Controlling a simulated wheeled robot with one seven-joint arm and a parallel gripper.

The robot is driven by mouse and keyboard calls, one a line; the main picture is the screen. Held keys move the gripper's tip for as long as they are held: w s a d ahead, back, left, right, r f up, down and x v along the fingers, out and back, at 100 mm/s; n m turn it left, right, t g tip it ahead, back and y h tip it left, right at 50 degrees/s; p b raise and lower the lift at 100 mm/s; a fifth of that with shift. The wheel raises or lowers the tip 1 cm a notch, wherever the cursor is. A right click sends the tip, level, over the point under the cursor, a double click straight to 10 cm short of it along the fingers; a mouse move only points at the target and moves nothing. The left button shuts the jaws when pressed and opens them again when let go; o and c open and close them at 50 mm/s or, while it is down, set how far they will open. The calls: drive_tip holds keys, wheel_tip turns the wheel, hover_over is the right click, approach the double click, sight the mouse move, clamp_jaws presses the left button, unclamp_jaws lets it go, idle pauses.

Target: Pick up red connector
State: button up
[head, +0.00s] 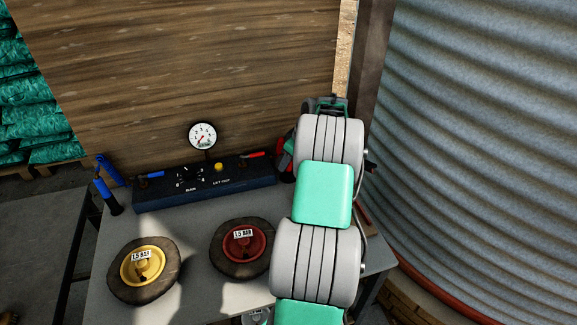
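A small red stick-like piece, which looks like the red connector (254,155), lies at the right end of the dark control panel (230,185). A second red and black thing (286,160) stands just right of the panel, partly covered by my arm. I cannot tell whether it is joined to the connector. My arm reaches up from the bottom right of the head view. Its dark far end, with my gripper (325,104), is right of and beyond the panel. The fingers are hidden, so their opening and any contact cannot be seen.
The panel carries a pressure gauge (202,136), a dial, a yellow button and a blue piece (151,175). A blue stand (106,188) is at left. A yellow-hubbed wheel (145,270) and red-hubbed wheel (242,247) lie on the table (200,295). A corrugated wall (480,140) bounds the right.

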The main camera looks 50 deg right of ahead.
clamp_jaws()
drive_tip(key=shift+r, duration=0.1)
idle(0.5)
drive_tip(key=shift+r, duration=0.2)
wheel_tip(320, 180, up, 2)
drive_tip(key=shift+d+r+b, duration=0.1)
drive_tip(key=shift+r+b, duration=0.05)
drive_tip(key=shift+b, duration=0.2)
drive_tip(key=s+a+r+b, duration=0.2)
drive_tip(key=s+a+r, duration=0.6)
drive_tip(key=a+r, duration=0.2)
drive_tip(key=shift+s+a, duration=0.15)
drive_tip(key=shift+a, duration=0.6)
drive_tip(key=shift+r, duration=0.1)
